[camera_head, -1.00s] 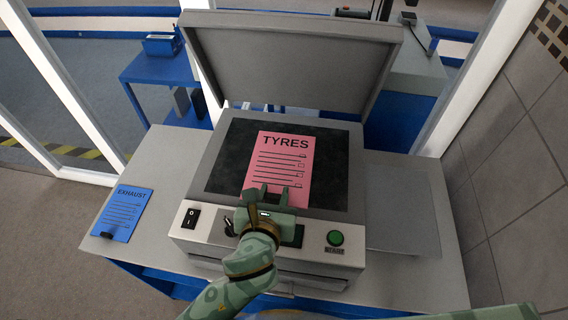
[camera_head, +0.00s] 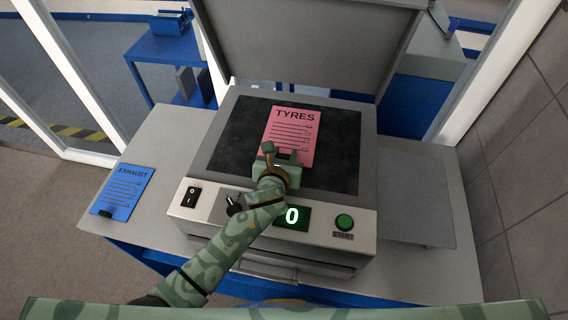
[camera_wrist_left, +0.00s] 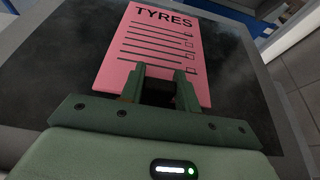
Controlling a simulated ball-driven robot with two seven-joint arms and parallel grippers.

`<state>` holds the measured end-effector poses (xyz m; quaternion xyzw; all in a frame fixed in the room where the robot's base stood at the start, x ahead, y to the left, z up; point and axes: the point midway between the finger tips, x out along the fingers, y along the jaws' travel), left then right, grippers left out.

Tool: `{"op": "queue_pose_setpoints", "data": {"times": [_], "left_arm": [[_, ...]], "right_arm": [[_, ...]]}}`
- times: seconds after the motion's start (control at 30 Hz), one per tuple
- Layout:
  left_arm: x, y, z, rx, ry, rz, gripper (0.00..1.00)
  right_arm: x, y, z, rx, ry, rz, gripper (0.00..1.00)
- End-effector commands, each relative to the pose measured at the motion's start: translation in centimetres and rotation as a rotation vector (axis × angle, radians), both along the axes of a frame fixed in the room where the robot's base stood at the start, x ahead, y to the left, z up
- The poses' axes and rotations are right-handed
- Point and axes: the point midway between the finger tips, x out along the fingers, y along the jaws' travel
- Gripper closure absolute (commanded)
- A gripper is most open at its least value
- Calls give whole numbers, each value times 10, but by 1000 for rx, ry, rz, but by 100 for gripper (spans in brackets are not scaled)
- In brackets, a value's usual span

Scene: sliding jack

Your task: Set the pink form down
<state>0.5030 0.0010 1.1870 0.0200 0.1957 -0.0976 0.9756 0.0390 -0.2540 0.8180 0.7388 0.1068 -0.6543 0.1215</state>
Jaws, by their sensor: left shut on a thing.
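The pink form (camera_head: 293,133), headed TYRES, is over the dark glass (camera_head: 236,135) of the copier in the head view. It also shows in the left wrist view (camera_wrist_left: 156,38). My left gripper (camera_head: 283,157) is shut on the form's near edge, and its fingers hide part of that edge. I cannot tell whether the form touches the glass. The copier's lid (camera_head: 310,45) stands open behind the glass. My right gripper is not in view.
A blue EXHAUST form (camera_head: 124,192) lies on the bench left of the copier. The front panel has a rocker switch (camera_head: 191,196), a knob (camera_head: 235,204), a display (camera_head: 292,215) reading 0 and a green START button (camera_head: 344,222). A flat grey plate (camera_head: 415,200) lies at right.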

Motion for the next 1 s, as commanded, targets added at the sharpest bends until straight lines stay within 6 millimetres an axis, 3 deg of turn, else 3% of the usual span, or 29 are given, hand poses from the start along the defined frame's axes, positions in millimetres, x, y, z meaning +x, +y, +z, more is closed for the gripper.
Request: {"op": "queue_pose_setpoints", "data": {"times": [0.07,0.4,0.43,0.5,0.83,1.0], "left_arm": [[0,0,-12,-1,0,0,90],[0,0,-10,1,0,0,90],[0,0,-10,0,0,0,62],[0,0,-10,0,0,0,46],[-1,0,-6,0,0,0,46],[-27,6,4,0,0,0,46]], "right_arm": [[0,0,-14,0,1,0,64],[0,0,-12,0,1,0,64],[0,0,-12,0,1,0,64],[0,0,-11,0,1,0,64],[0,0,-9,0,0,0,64],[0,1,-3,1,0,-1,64]]}}
